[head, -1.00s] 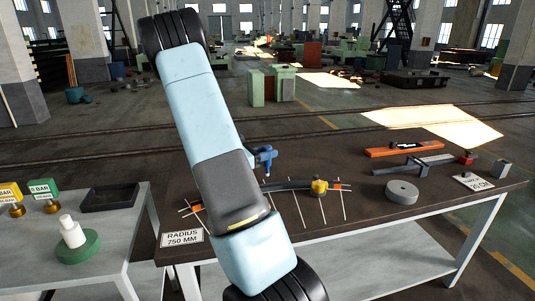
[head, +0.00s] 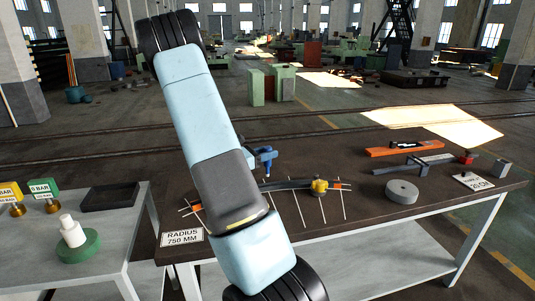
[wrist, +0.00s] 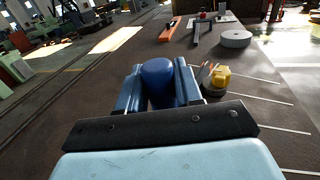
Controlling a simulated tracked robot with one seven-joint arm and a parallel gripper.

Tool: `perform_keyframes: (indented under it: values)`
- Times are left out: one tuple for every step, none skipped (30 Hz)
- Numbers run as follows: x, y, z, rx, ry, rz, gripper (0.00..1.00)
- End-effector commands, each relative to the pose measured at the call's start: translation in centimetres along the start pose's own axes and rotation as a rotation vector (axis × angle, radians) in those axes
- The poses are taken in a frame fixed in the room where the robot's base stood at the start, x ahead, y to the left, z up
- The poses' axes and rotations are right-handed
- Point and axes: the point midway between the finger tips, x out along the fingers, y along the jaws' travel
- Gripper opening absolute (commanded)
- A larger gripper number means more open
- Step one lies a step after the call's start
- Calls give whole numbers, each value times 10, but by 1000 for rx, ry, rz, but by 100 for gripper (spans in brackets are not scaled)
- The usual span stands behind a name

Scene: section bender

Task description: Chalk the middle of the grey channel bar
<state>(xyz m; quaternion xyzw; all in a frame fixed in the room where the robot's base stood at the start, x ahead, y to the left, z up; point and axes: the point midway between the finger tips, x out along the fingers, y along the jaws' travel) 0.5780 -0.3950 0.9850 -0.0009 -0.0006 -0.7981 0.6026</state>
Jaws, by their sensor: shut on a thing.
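In the wrist view my gripper (wrist: 158,88) is shut on a dark blue round-topped thing (wrist: 158,72), held between its two fingers above the dark table. Its lower end is hidden, so I cannot tell whether it touches anything. In the head view a small blue shape (head: 265,156) shows just right of my arm; my arm hides the rest. A dark, slightly curved bar (head: 286,185) with orange near both ends lies behind my arm, its middle partly hidden. I cannot tell for sure which is the channel bar.
A yellow knob-like piece (head: 319,187) stands at the curved bar and right of my gripper (wrist: 221,76). Thin pale lines cross the table there. A grey disc (head: 401,192), an orange tool (head: 404,148) and a "RADIUS 750 MM" sign (head: 182,238) occupy the table.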

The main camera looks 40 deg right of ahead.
Motion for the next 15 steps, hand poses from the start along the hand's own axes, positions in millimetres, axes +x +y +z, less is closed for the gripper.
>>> perform_keyframes:
  values:
    - [0, 0, 0, 0, 0, 0, 4]
    - [0, 0, 0, 0, 0, 0, 4]
    - [0, 0, 0, 0, 0, 0, 4]
    - [0, 0, 0, 0, 0, 0, 4]
    - [0, 0, 0, 0, 0, 0, 4]
    - [0, 0, 0, 0, 0, 0, 4]
    - [0, 0, 0, 0, 0, 0, 4]
    - [0, 0, 0, 0, 0, 0, 4]
    - [0, 0, 0, 0, 0, 0, 4]
    - [0, 0, -1, 0, 0, 0, 4]
    - [0, 0, -1, -1, 0, 0, 4]
    - [0, 0, -2, -1, 0, 0, 4]
    - [0, 0, -2, -1, 0, 0, 4]
    - [0, 0, -3, -1, 0, 0, 4]
    - [0, 0, -4, -1, 0, 0, 4]
